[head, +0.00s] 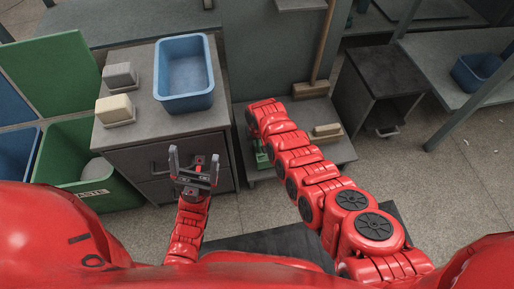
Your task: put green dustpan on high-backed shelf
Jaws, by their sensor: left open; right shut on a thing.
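The high-backed shelf (342,151) is a low grey ledge below a tall grey back panel, right of the drawer cabinet. A small part of the green dustpan (262,158) shows at the shelf's left end, beneath my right arm. My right gripper (261,146) is mostly hidden by its own forearm and is shut on the dustpan. I cannot tell whether the dustpan touches the shelf. My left gripper (194,155) is open and empty, in front of the drawer cabinet.
A blue bin (184,98) and two small blocks on bases, one grey (119,76) and one cream (115,109), stand on the cabinet (143,140). A broom (311,88) and a tan-topped brush (327,131) are at the shelf. A green waste bin (110,190) stands left.

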